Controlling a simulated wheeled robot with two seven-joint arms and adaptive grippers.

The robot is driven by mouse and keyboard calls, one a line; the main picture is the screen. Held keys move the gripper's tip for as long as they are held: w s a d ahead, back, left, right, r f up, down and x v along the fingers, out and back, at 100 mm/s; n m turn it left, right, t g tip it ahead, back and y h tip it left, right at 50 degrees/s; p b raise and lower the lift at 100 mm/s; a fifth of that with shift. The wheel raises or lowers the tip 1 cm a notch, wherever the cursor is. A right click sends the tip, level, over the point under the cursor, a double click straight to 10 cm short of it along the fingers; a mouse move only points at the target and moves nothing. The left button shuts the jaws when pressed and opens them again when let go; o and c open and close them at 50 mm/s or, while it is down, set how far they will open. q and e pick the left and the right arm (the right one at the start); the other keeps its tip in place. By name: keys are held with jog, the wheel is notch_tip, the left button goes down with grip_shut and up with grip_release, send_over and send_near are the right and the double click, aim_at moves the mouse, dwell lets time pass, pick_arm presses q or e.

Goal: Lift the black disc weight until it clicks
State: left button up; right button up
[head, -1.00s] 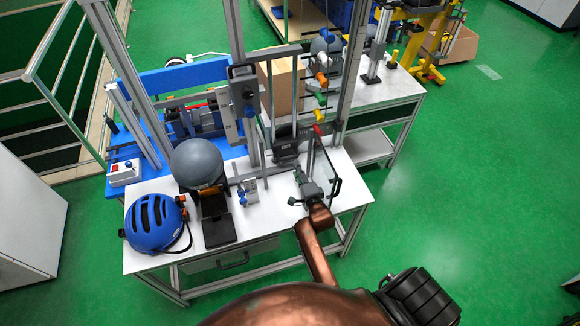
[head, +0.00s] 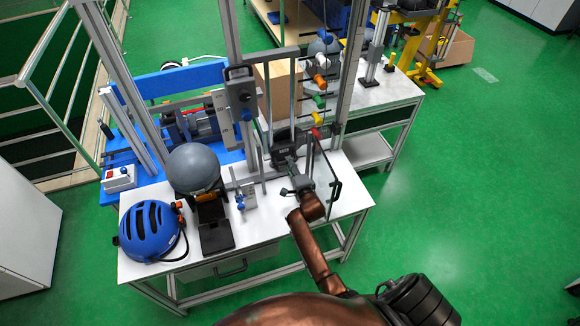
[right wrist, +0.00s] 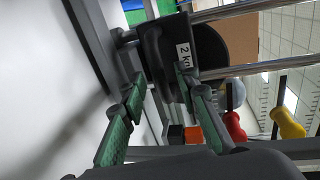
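The black disc weight (right wrist: 185,50) with a white "2 kg" label fills the upper middle of the right wrist view. In the head view the weight (head: 282,139) sits low between the upright metal rods of the drop tower, partly hidden. My right gripper (head: 286,163) is just in front of it, low over the white table. In the right wrist view its green-padded fingers (right wrist: 160,90) stand apart, with their tips close to the weight's near edge. I cannot tell whether they touch it. My left gripper is not in view.
A clear panel (head: 327,180) with a dark handle stands right of my right arm. Coloured-handled tools (head: 319,101) hang on the tower's right side. A grey headform (head: 193,168) and a blue helmet (head: 152,232) stand at the left.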

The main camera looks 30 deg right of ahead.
jog(key=shift+c, duration=0.4)
grip_shut()
